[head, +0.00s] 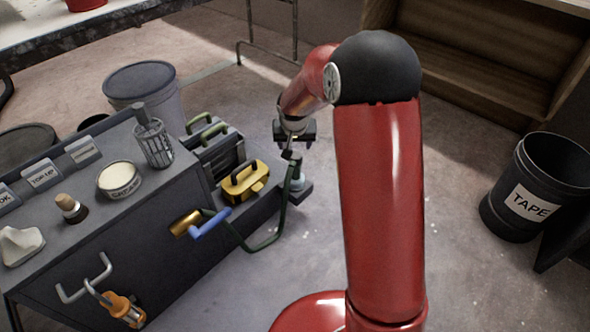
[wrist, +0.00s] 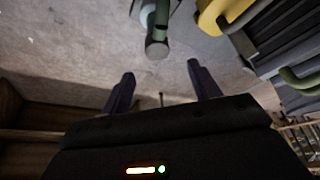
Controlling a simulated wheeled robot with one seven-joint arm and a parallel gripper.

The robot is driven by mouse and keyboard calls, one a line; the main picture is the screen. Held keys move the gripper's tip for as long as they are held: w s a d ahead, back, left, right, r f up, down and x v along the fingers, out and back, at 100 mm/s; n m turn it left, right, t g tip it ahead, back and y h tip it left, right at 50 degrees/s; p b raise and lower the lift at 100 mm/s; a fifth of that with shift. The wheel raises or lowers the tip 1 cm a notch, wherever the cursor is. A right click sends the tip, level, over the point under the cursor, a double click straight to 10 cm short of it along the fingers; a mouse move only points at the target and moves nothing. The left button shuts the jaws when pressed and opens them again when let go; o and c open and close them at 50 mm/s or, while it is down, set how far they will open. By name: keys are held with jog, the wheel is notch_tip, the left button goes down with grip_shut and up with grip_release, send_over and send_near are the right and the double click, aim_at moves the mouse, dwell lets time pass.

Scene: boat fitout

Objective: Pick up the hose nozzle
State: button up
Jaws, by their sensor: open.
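A dark green hose (head: 262,246) loops from beside a brass fitting (head: 184,224) with a blue lever (head: 211,224) up to a small stand at the right end of the bench. In the wrist view a green cylinder with a round grey end (wrist: 157,48) lies just beyond the fingertips; it looks like the hose nozzle, but its shape is only partly seen. My gripper (head: 291,150) is above that end of the bench, and it also shows in the wrist view (wrist: 160,74). Its fingers are apart with nothing between them. In the head view, the gripper partly hides the nozzle area.
A yellow box (head: 244,184) and a dark case with green handles (head: 208,133) stand close left of my gripper. The dark bench (head: 130,235) holds a mesh cup (head: 154,145) and a tin (head: 119,178). A tape bin (head: 535,185) stands right on open floor.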

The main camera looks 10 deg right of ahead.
aim_at(296, 155)
jog(key=b+x, duration=0.1)
jog(key=x, duration=0.8)
jog(key=shift+d+f, duration=0.2)
jog(key=shift+f, duration=0.05)
grip_shut()
